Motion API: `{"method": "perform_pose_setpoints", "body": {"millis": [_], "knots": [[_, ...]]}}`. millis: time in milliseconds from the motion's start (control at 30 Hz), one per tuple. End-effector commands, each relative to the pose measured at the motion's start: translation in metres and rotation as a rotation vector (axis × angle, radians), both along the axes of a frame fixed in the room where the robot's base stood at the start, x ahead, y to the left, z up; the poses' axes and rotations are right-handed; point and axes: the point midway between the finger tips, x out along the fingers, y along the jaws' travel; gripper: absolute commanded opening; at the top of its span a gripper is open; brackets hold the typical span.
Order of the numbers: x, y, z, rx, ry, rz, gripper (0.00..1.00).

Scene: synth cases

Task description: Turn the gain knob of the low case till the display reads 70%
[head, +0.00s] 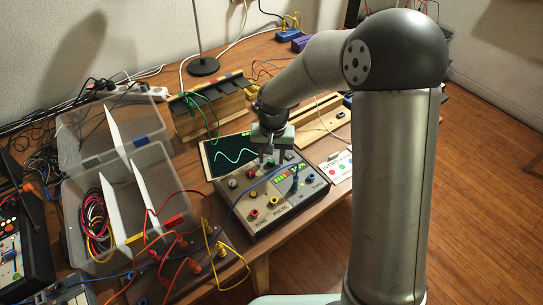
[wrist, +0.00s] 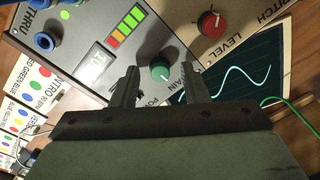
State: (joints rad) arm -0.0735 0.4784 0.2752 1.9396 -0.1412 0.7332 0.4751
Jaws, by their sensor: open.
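The low case (head: 262,222) is a grey and cream box with knobs and coloured sockets, on the wooden bench. In the wrist view, the green gain knob (wrist: 160,71) has a pale pointer line and a partly hidden label beside it. My gripper (wrist: 157,84) is open, one finger on each side of the green knob, with gaps visible. In the head view my gripper (head: 269,157) is over the case's back part and hides the knob. The small display (wrist: 97,62) is lit; its digits are rotated and I cannot read them surely.
A red LEVEL knob (wrist: 209,23) and a coloured bar meter (wrist: 126,27) are near the green knob. A screen with a wave trace (head: 228,155) lies behind the case. A clear organiser box (head: 122,190) and loose cables (head: 160,225) crowd the left.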

Motion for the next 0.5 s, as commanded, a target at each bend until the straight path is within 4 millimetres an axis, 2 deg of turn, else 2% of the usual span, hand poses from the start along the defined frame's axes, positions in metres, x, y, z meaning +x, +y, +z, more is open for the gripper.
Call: {"method": "perform_pose_setpoints", "body": {"millis": [333, 367, 400, 500], "knots": [[0.0003, 0.0, -0.0046, 0.0, -0.002, 0.0, 0.41], [0.0003, 0.0, -0.0046, 0.0, -0.002, 0.0, 0.35], [0.0003, 0.0, -0.0045, 0.0, -0.002, 0.0, 0.24], [0.0003, 0.0, -0.0044, 0.0, -0.001, 0.0, 0.0]]}}
